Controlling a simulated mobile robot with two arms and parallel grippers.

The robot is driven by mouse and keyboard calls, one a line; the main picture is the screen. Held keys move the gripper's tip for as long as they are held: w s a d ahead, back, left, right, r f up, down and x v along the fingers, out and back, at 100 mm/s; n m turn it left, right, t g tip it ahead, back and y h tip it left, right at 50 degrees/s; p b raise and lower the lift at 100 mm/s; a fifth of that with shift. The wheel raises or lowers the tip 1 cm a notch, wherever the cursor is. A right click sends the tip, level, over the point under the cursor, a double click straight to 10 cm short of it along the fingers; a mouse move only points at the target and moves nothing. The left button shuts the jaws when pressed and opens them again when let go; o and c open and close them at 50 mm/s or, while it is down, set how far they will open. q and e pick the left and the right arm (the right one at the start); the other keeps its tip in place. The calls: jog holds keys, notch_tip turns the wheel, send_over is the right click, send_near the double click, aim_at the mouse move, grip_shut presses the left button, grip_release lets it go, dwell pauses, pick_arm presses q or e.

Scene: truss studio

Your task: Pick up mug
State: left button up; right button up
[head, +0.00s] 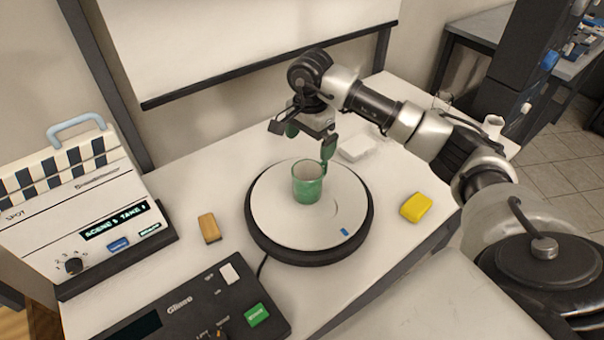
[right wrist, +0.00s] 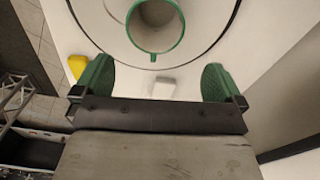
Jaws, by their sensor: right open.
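A green mug (head: 308,184) stands upright on a round white turntable with a dark rim (head: 270,215) in the head view. In the right wrist view the mug (right wrist: 156,50) shows from above at the top, with its pale inside visible. My right gripper (head: 308,140) is open just behind and above the mug. In the right wrist view its two green fingers (right wrist: 157,84) are wide apart with nothing between them touching. The mug lies beyond the fingertips. My left gripper is not in view.
A yellow block (head: 416,207) lies right of the turntable and an orange block (head: 209,228) lies left. A white block (head: 358,148) lies behind. A clapper-style device (head: 85,215) and a dark control panel (head: 195,305) occupy the left and front.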

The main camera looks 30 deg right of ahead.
aim_at(310, 171)
jog(key=f, duration=0.2)
jog(key=f+p, duration=0.1)
jog(key=f, duration=0.2)
jog(key=s+f+p, duration=0.1)
jog(key=f, duration=0.2)
jog(key=shift+a+f, duration=0.15)
jog(key=shift+a, duration=0.05)
jog(key=shift+f+p, duration=0.3)
jog(key=shift+f, duration=0.25)
jog(key=shift+c, duration=0.2)
jog(key=c, duration=0.4)
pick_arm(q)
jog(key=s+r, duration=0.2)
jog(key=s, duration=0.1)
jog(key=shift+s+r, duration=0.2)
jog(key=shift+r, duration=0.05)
pick_arm(e)
jog(key=c, duration=0.5)
